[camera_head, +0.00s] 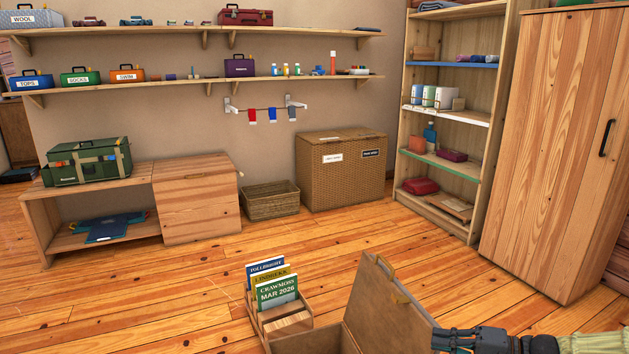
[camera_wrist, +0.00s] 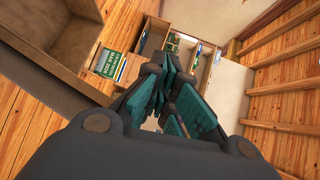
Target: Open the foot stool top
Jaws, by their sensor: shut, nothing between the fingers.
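The foot stool (camera_head: 308,343) is a brown box at the bottom middle of the head view, cut off by the picture's lower edge. Its top (camera_head: 378,303) stands raised at the right side of the box, with a small tan loop on its upper edge, and part of the inside shows. My gripper (camera_head: 440,341) is low at the right, close to the raised top's right edge; I cannot tell whether they touch. In the wrist view a brown box (camera_wrist: 55,40), likely the stool, is at upper left, and my gripper's teal fingers (camera_wrist: 160,80) are shut and empty.
A small wooden rack (camera_head: 290,322) with several upright magazines stands just left of the stool. A low bench (camera_head: 195,205), a wicker hamper (camera_head: 340,180), shelves (camera_head: 450,170) and a tall wardrobe (camera_head: 548,150) line the walls. The middle floor is clear.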

